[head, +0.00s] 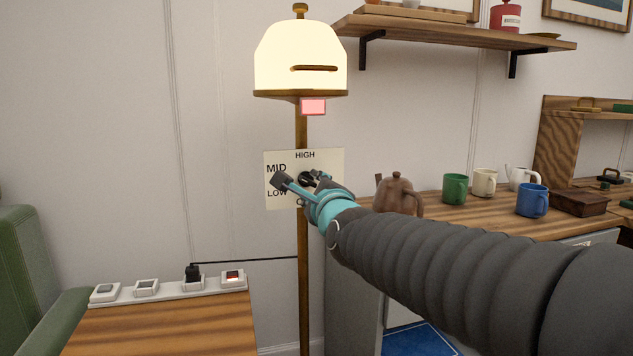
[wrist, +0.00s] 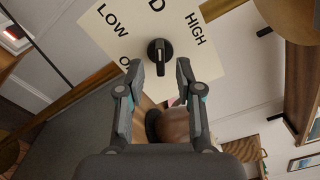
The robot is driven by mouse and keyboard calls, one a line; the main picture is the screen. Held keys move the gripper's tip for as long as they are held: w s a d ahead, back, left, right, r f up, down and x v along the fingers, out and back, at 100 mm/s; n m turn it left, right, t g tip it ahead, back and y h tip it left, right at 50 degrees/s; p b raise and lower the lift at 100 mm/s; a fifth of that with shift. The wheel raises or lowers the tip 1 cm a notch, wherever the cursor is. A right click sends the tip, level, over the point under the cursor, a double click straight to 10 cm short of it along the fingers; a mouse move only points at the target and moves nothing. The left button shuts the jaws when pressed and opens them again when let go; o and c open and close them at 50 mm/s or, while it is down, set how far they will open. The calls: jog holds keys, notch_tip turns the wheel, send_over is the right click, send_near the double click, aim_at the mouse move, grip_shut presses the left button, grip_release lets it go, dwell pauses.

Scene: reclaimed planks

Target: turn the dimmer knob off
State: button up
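The dimmer knob (wrist: 159,57) is black with a pale line and sits on a cream plate (wrist: 105,50) marked LOW, HIGH and partly visible labels. Its pale line runs roughly up and down in the wrist view, towards the "D" of a cut-off label. In the head view the plate (head: 334,163) is on the lamp's brass pole, and the knob (head: 305,179) is partly behind my gripper (head: 297,182). My gripper (wrist: 158,78) is open, its fingertips apart just below the knob in the wrist view; contact is unclear. The lamp shade (head: 300,60) glows.
A power strip (head: 170,290) with a black plug lies on a wooden top at lower left. A brown teapot (head: 398,194) and several mugs stand on the counter at right, near my arm. A shelf (head: 455,35) hangs above.

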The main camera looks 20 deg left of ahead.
aim_at(308, 181)
jog(key=shift+x, duration=1.4)
grip_shut()
